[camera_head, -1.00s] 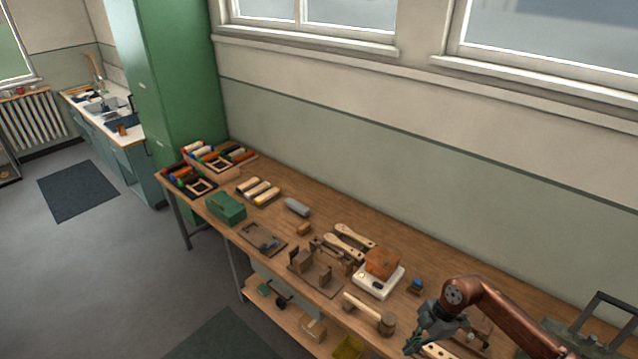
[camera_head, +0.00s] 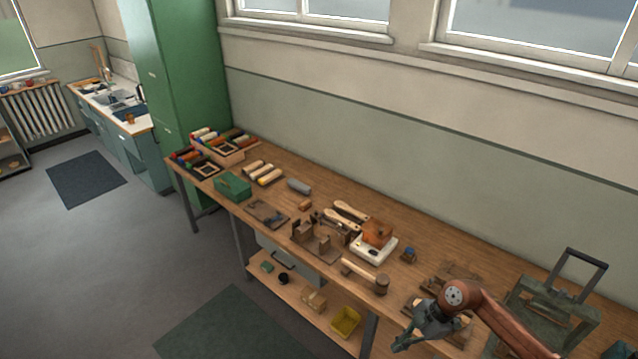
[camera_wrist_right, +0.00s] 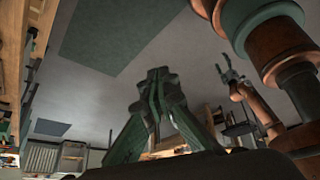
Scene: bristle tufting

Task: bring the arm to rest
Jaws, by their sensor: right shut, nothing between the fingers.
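My right arm (camera_head: 490,318), copper-coloured with a grey-green gripper (camera_head: 397,346), comes in from the lower right of the head view. Its gripper hangs by the front edge of the workbench (camera_head: 330,262), pointing down and left, apart from the tools. In the right wrist view the two green fingers of this gripper (camera_wrist_right: 157,74) meet, with nothing between them. My left arm is not in the head view. In the right wrist view a smaller copper arm with a forked gripper (camera_wrist_right: 227,72) stands raised at the right, its fingers apart and empty.
A mallet (camera_head: 365,276), an orange-brown block on a white scale (camera_head: 374,250) and a wooden jig (camera_head: 316,240) are on the bench. A green metal frame (camera_head: 545,312) stands at the right end. A yellow bin (camera_head: 345,321) sits on the lower shelf. The floor in front is open.

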